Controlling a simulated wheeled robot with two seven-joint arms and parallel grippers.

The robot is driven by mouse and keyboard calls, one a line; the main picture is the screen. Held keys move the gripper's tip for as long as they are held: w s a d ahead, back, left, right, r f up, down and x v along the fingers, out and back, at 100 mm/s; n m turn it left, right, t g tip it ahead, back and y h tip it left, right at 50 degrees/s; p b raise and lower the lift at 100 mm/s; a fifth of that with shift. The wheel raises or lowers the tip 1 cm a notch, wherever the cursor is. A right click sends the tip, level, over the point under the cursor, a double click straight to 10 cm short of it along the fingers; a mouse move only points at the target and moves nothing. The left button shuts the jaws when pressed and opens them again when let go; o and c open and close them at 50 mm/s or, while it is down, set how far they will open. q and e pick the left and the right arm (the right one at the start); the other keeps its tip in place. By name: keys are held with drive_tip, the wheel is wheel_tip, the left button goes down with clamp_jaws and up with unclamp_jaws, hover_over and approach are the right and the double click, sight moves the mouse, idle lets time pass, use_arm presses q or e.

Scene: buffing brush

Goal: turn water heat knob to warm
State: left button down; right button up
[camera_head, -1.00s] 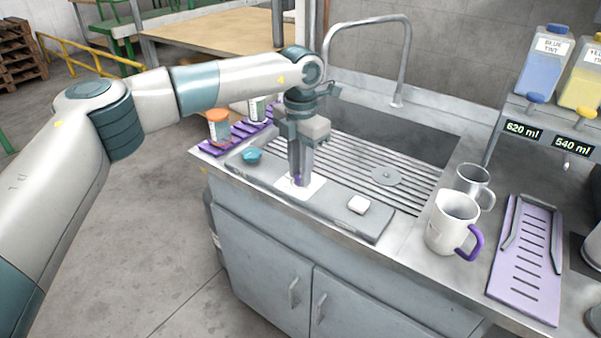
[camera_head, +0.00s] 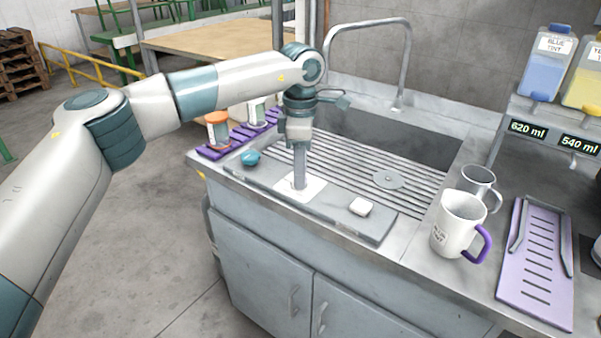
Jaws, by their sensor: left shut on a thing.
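My left gripper (camera_head: 299,183) points straight down at a white square plate (camera_head: 316,187) on the grey panel along the sink's front edge. Its fingers are shut on the water heat knob at the middle of this plate. The fingers hide the knob, so I cannot tell which way it points. Any markings on the plate are too small to read. A teal round piece (camera_head: 250,158) sits on the panel to the left, and a small white block (camera_head: 360,207) sits to the right. My right gripper is not in view.
A tall faucet (camera_head: 408,60) arches behind the ribbed drainer (camera_head: 345,165). A white mug with a purple handle (camera_head: 455,228) and a metal mug (camera_head: 477,182) stand to the right, beside a purple tray (camera_head: 510,290). An orange-lidded jar (camera_head: 217,130) stands on a purple rack at left.

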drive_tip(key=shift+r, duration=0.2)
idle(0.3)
use_arm(q)
drive_tip(key=c, duration=1.5)
unclamp_jaws()
drive_tip(key=shift+c, duration=0.2)
drive_tip(key=shift+r, duration=0.45)
wheel_tip(320, 180, up, 17)
drive_tip(key=shift+f+b, duration=0.2)
drive_tip(key=shift+b, duration=0.25)
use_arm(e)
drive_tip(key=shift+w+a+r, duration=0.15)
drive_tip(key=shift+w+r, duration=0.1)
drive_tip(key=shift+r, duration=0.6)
